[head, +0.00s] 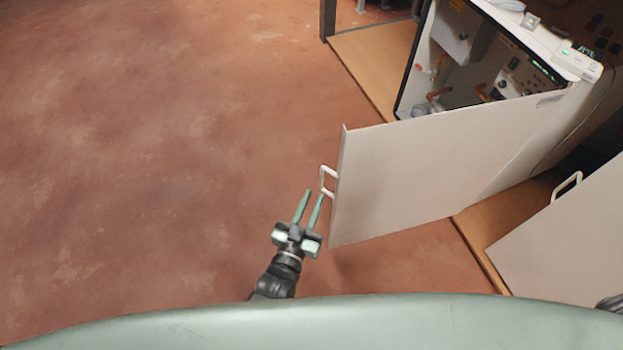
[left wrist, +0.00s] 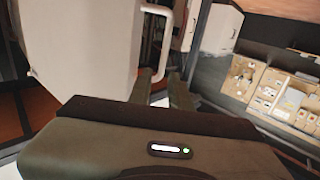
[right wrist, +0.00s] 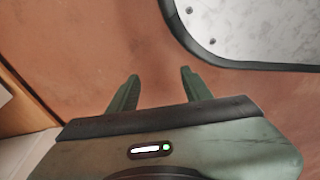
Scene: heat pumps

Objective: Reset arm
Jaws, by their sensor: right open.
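My left gripper (head: 314,194) is in the middle of the head view, its two fingers apart and nothing between them. Its fingertips are close beside the white handle (head: 323,182) of the open cabinet door (head: 420,175). The left wrist view shows the left gripper's fingers (left wrist: 162,74) apart below the same handle (left wrist: 164,18); I cannot tell whether a finger touches it. My right gripper (right wrist: 160,74) is open and empty over the reddish floor (right wrist: 110,35) in the right wrist view.
The open heat pump cabinet (head: 490,60) shows pipes and controls inside. A second white panel with a handle (head: 566,186) is at the right. Wooden boards (head: 375,60) lie under the units. The floor at left (head: 130,150) is clear.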

